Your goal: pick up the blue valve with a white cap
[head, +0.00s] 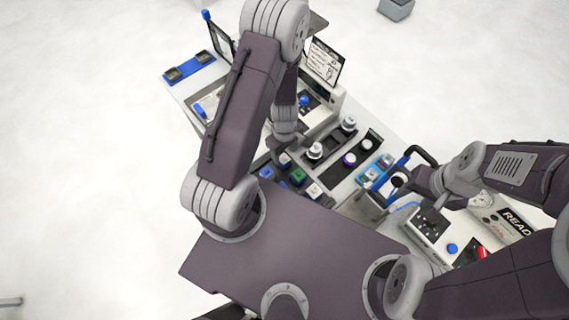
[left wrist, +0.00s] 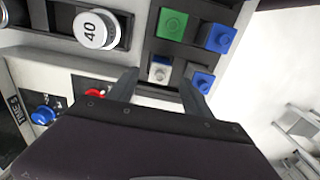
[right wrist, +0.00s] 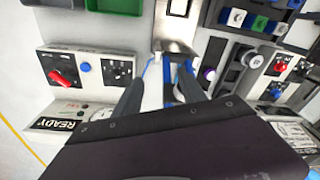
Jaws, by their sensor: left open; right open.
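A small valve with a pale white cap (left wrist: 160,70) sits in a dark rack; some blue shows on it. It also shows in the head view (head: 285,160). My left gripper (left wrist: 158,78) is open, with its fingertips on either side of this valve in the left wrist view; I cannot tell whether they touch it. In the head view my left arm hides much of the fingers. My right gripper (right wrist: 168,65) is open at the right of the bench, with a blue part showing between its fingers.
A green block (left wrist: 173,24) and blue blocks (left wrist: 220,38) (left wrist: 203,82) stand close beside the valve. A white knob marked 40 (left wrist: 95,30) is in the neighbouring dark tray. A red knob (right wrist: 62,78) is on a panel. Pale floor surrounds the bench.

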